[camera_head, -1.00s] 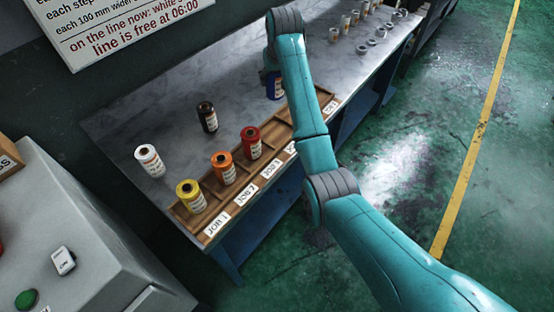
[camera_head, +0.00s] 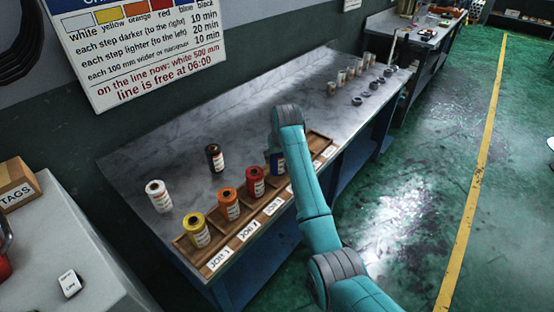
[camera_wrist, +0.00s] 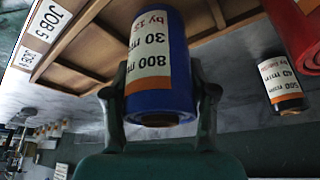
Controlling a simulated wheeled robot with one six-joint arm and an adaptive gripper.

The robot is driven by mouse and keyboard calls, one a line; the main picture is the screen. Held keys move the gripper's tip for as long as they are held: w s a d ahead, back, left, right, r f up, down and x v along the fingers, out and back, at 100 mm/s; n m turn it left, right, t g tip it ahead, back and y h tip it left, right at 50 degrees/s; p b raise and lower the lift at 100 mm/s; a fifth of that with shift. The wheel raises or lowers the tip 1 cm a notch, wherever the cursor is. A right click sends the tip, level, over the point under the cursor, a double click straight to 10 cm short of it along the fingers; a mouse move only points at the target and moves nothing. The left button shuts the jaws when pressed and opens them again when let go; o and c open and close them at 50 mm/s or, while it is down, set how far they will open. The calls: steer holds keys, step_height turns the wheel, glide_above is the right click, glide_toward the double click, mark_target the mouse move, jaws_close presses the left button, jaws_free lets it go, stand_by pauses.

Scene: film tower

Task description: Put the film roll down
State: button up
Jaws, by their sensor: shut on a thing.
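The blue film roll (camera_head: 277,164) with a white label is upright beside the red roll, at the fourth compartment of the wooden tray (camera_head: 237,246). In the wrist view the blue roll (camera_wrist: 158,95) stands between the two fingers of my gripper (camera_wrist: 160,92), which is shut on it. In the head view my arm hides the gripper and part of the roll. I cannot tell whether the roll's base touches the tray floor. The JOB 5 compartment looks empty in the wrist view.
Yellow (camera_head: 196,230), orange (camera_head: 229,204) and red (camera_head: 255,182) rolls stand in the tray. White (camera_head: 159,196) and black (camera_head: 215,158) rolls stand on the bench (camera_head: 240,115) behind it. Several pale rolls and rings stand at the far end. Mid-bench is clear.

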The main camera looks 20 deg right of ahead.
steer(key=shift+f, duration=0.6)
steer(key=shift+f, duration=0.1)
steer(key=o, duration=1.3)
steer(key=v, duration=1.2)
